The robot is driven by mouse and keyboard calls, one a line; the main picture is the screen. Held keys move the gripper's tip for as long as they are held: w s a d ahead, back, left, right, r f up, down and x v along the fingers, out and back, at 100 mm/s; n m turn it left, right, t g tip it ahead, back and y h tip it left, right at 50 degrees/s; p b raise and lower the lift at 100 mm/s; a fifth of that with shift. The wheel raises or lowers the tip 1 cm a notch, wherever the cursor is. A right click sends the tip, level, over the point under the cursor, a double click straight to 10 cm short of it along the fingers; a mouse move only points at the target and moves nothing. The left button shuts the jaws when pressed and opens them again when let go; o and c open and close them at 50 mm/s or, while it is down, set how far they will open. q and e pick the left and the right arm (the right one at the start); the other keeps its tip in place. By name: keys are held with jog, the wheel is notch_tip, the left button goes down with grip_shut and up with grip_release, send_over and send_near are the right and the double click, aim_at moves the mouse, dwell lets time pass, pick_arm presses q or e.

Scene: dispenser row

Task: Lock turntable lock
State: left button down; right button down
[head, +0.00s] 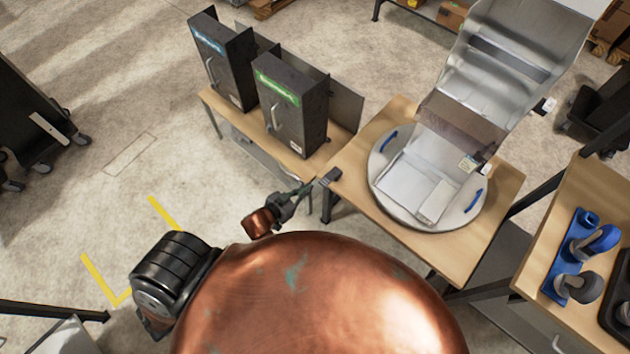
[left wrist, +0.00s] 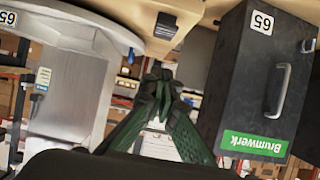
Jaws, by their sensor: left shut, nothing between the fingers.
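The turntable lock (head: 330,177) is a small dark block at the left edge of the wooden turntable table. In the left wrist view the lock (left wrist: 165,27) shows at the top, under the table edge as pictured. The round grey turntable (head: 380,160) has blue marks on its rim and carries a metal dispenser (head: 500,85). My left gripper (head: 302,190) is shut and empty, just left of the lock and apart from it. Its dark green fingers (left wrist: 157,76) meet below the lock in the left wrist view. My right gripper is not in view.
Two dark dispenser boxes, one with a green label (head: 290,110) and one with a blue label (head: 225,60), stand on the adjoining table to the left. A blue rack (head: 562,275) sits on a table at right. Open floor (head: 100,110) lies at left.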

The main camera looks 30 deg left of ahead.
pick_arm(q)
jog(key=shift+f+v, duration=0.25)
jog(key=shift+v, duration=0.85)
jog(key=shift+s, duration=0.1)
jog(key=s+a+f+g+y, duration=0.1)
jog(key=s+a+f+g, duration=0.2)
jog(key=f, duration=0.6)
jog(key=s+a+f+n+y, duration=0.1)
jog(key=s+a+f, duration=0.1)
jog(key=s+f, duration=0.55)
jog(key=s+a+f+g+y, duration=0.1)
jog(key=s+a+f+g, duration=0.15)
jog(key=f, duration=0.75)
jog(key=s+f+g, duration=0.2)
jog(key=s+f, duration=0.3)
jog(key=s, duration=0.4)
jog(key=s+d+f+g, duration=0.1)
jog(key=s+f+g, duration=0.1)
jog(key=s+f, duration=0.3)
jog(key=s+f+g, duration=0.2)
jog(key=s+f, duration=0.3)
jog(key=s, duration=0.7)
jog(key=shift+s+d, duration=0.3)
jog(key=shift+s, duration=0.1)
jog(key=shift+w+f, duration=0.1)
jog(key=shift+f, duration=0.05)
